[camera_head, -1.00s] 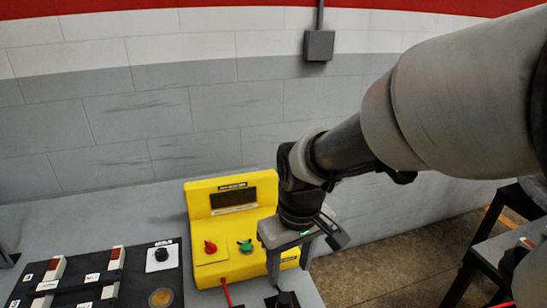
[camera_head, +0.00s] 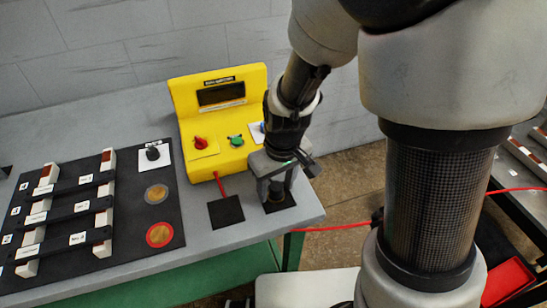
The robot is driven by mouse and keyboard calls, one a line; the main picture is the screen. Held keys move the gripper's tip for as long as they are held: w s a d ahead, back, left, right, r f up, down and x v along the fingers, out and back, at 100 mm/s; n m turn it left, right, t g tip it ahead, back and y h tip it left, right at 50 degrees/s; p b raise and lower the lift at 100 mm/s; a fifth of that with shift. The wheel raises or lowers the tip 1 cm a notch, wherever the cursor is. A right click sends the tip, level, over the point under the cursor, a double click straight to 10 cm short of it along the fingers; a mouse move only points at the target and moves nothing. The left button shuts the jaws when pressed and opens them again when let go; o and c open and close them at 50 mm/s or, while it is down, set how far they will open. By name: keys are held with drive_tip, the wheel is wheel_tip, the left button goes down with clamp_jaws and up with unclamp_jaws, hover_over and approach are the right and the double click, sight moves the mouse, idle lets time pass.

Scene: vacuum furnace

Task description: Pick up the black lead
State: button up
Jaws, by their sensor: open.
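My gripper (camera_head: 276,184) points down at the table's right front corner, its fingers apart. Between and just below the fingers is a dark upright piece, which looks like the black lead (camera_head: 277,194). It stands on a small black square pad (camera_head: 286,204). The fingers appear to be on either side of it; I cannot tell whether they touch it. My gripper and wrist hide its upper part.
A yellow meter box (camera_head: 222,95) with red, green and blue knobs stands behind. A black panel (camera_head: 120,252) with terminal bars and round discs lies left. Another red cable (camera_head: 335,228) hangs right.

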drive_tip(key=c, duration=1.1)
